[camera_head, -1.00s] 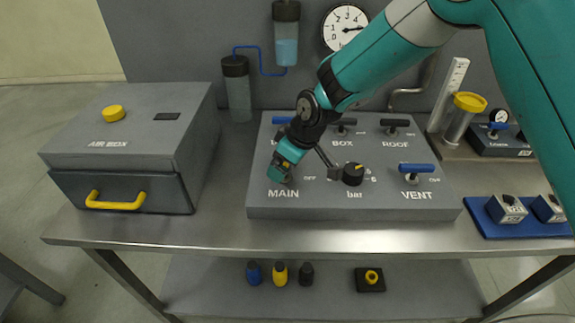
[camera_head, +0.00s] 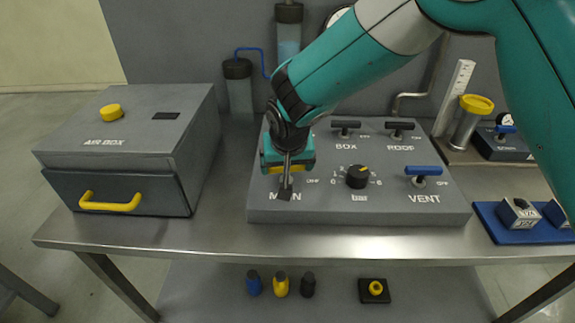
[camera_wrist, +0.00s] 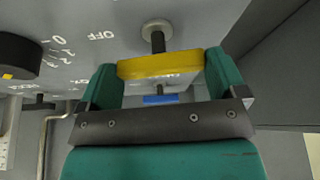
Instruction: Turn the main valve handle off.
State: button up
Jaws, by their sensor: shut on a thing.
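The main valve handle (camera_wrist: 160,65) is a yellow bar on a dark stem in the wrist view. My gripper (camera_head: 287,167) is at the front left of the valve panel, above the MAIN label. In the wrist view its teal fingers (camera_wrist: 160,76) are shut on the two ends of the yellow bar. The OFF marking (camera_wrist: 103,35) shows left of the stem in the wrist view. In the head view the gripper hides most of the handle and its stem.
The grey panel (camera_head: 320,207) also carries a black bar knob (camera_head: 357,177), the blue VENT handle (camera_head: 423,170) and black BOX (camera_head: 346,124) and ROOF (camera_head: 401,126) handles. The air box (camera_head: 130,130) stands left. My arm crosses above the panel.

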jog(key=shift+m+h, duration=0.3)
jog(key=shift+m, duration=0.5)
jog(key=o, duration=0.6)
jog(key=b+v, duration=0.2)
jog(key=v, duration=1.5)
jog(key=shift+a+r+b, duration=0.15)
jog(key=shift+r+b, duration=0.1)
jog(key=shift+b, duration=0.15)
